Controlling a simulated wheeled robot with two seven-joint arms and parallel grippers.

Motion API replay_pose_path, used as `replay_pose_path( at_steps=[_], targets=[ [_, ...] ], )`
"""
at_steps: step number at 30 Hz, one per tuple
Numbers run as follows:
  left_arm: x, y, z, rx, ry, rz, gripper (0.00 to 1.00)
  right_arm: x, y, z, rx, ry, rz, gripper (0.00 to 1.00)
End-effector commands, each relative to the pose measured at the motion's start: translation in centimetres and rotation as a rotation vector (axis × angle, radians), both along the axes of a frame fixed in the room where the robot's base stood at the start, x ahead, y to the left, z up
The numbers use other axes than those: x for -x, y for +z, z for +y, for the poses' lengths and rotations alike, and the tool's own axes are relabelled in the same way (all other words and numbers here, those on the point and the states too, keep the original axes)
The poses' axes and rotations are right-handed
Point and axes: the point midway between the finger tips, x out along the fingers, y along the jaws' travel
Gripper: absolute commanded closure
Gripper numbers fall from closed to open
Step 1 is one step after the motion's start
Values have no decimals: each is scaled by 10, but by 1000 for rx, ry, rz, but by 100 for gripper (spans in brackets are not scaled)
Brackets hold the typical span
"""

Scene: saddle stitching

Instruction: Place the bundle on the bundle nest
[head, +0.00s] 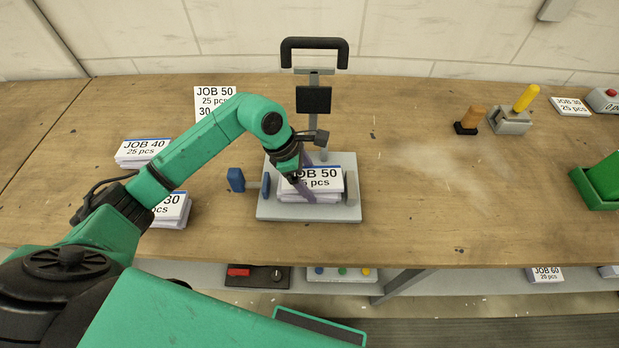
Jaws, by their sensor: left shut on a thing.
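The bundle labelled JOB 50 (322,181) is a stack of white sheets with a label on top. I cannot tell whether the bundle's underside touches the plate. My right gripper is not in view.
A black-handled upright (314,100) rises behind the nest. Bundles labelled JOB 40 (143,151) and 30 (172,209) lie to the left, with a JOB 50 card (213,98) behind my arm. A yellow-handled tool (513,116) and green bin (598,185) stand right.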

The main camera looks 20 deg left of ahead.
Motion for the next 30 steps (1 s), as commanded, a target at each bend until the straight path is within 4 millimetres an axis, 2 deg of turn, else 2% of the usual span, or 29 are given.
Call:
replay_pose_path(
  at_steps=[1,2,3,9,13,17,24,27,30],
  targets=[
    [0,-3,0,1,-1,-2,100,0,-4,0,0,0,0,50],
    [0,-2,0,0,0,0,5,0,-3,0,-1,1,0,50],
    [0,-2,0,0,0,0,0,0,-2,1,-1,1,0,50],
    [0,-1,0,0,0,0,0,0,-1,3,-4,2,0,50],
    [0,7,3,-2,1,-2,0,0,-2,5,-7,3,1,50],
    [2,32,15,-4,1,-7,0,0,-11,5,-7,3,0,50],
    [8,92,38,-2,2,-4,0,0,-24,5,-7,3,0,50],
    [10,106,43,-2,2,-2,0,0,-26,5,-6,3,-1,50],
    [11,112,45,-1,0,0,0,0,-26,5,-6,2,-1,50]
  ],
)
